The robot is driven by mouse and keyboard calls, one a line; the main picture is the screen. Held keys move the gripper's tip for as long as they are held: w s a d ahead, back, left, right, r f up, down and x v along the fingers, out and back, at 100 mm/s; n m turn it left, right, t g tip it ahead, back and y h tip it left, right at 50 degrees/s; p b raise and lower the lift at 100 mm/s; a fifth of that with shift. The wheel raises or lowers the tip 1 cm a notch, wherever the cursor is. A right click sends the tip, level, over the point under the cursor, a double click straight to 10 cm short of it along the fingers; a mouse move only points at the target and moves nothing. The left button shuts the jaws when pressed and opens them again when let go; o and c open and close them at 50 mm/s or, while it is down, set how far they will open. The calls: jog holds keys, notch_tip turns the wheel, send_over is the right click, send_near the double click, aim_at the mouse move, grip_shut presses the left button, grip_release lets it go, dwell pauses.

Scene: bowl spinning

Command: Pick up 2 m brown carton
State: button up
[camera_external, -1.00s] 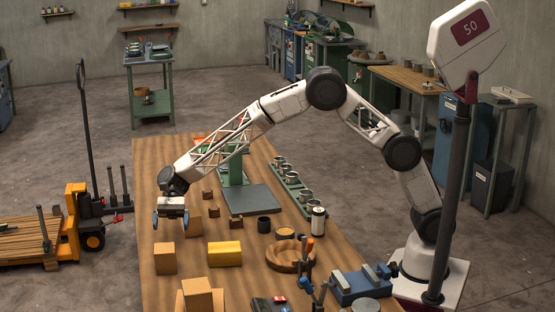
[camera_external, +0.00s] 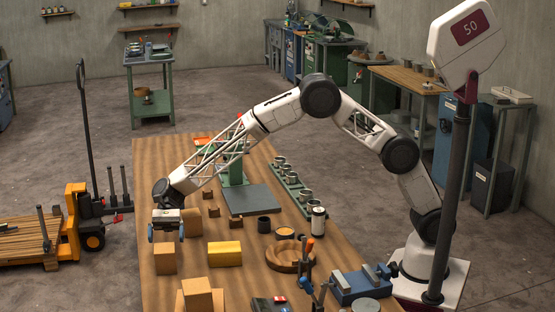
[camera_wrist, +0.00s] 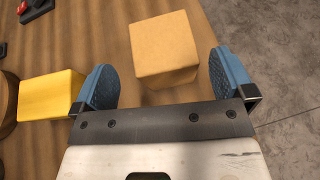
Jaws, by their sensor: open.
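Several plain brown cartons are on the wooden table, and no label shows which one is the 2 m carton. One brown carton (camera_external: 165,259) stands near the table's left edge, just in front of and below my gripper (camera_external: 166,233). In the wrist view a brown carton (camera_wrist: 164,45) lies ahead of the gap between my blue finger pads, nearer the right one. My gripper (camera_wrist: 165,82) is open and empty. Another brown carton (camera_external: 191,222) is partly hidden behind my gripper. A further brown carton (camera_external: 198,293) sits on a wider one at the front.
A yellow block (camera_external: 225,254) stands to the right of the near carton and shows left of my fingers in the wrist view (camera_wrist: 48,95). A round wooden bowl (camera_external: 289,255) and small brown blocks (camera_external: 214,211) are farther right and back.

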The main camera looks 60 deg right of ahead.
aim_at(164, 247)
dwell(0.3)
jog(key=shift+x, duration=2.65)
jog(key=shift+w+a+r, duration=0.1)
jog(key=shift+a+r, duration=0.05)
jog(key=c, duration=1)
jog(key=shift+r, duration=0.1)
jog(key=shift+r, duration=4.95)
